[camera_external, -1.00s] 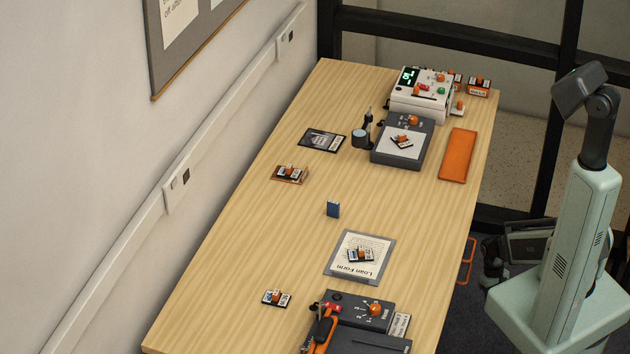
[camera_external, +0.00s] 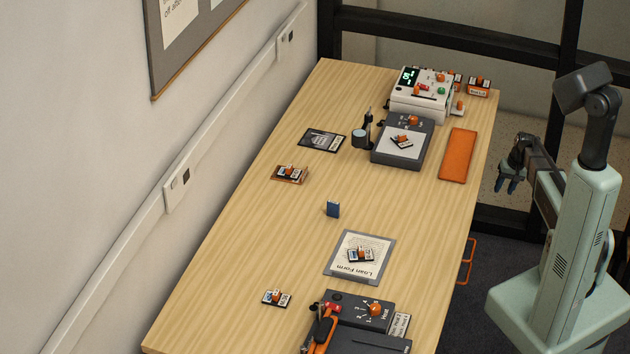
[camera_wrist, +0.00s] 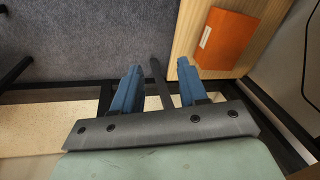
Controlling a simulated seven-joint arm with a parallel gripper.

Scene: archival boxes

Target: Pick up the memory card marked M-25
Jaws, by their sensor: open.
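Several small cards with orange grips and white labels are on the table in the external view; their markings are too small to read, so I cannot tell which is M-25. One card (camera_external: 276,298) lies at the near left. One card (camera_external: 361,255) lies on the Loan Form sheet. One card (camera_external: 290,173) lies on a brown base toward the wall. Another card (camera_external: 401,141) lies on the grey device's white top. My gripper (camera_external: 507,185) is open and empty, off the table's right edge; its blue fingers (camera_wrist: 158,72) show apart in the wrist view.
A white instrument (camera_external: 421,108) stands at the far end. A small blue block (camera_external: 333,209) stands mid-table. A dark control box (camera_external: 350,312) is at the near end. Bare wood surrounds the block.

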